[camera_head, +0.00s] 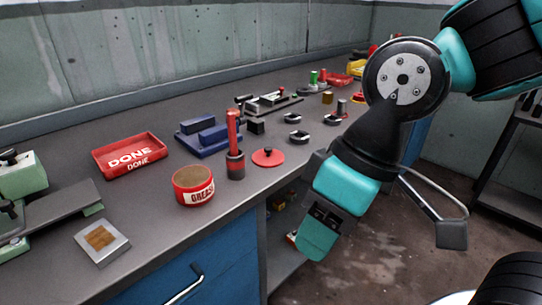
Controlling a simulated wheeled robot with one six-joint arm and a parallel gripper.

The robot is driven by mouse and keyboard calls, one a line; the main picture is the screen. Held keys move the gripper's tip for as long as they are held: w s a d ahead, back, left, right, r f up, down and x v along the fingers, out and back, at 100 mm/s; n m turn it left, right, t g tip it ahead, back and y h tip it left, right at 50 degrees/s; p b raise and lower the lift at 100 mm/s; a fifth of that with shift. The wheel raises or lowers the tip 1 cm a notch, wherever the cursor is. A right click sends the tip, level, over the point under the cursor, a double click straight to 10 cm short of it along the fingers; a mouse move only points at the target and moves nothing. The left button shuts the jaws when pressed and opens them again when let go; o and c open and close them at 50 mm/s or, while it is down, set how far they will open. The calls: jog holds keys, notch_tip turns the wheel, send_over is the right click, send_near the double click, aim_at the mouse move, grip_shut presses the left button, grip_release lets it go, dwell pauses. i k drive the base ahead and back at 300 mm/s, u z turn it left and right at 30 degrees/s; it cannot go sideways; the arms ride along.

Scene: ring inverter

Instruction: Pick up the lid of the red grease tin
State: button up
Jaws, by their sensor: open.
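The red grease tin (194,186) stands on the bench without its lid on, with a white GREASE label and a brown top surface showing. Its lid, a flat red disc with a small dark knob (268,157), lies on the bench to the right of the tin. My gripper (383,237) is open and empty. It hangs to the right of the lid, out past the bench's front edge, and touches nothing. One finger is teal and low on the left; the other part, at right, ends in a dark pad.
A dark post with a red handle (234,150) stands between tin and lid. A blue fixture (206,135), a red DONE tray (130,156), and dark rings (299,136) are on the bench (130,215). Green machines stand at left.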

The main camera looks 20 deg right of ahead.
aim_at(269, 157)
jog(key=u, duration=0.05)
jog(key=k, duration=0.45)
jog(key=z, duration=0.55)
jog(key=i, duration=1)
jog(key=u, duration=0.75)
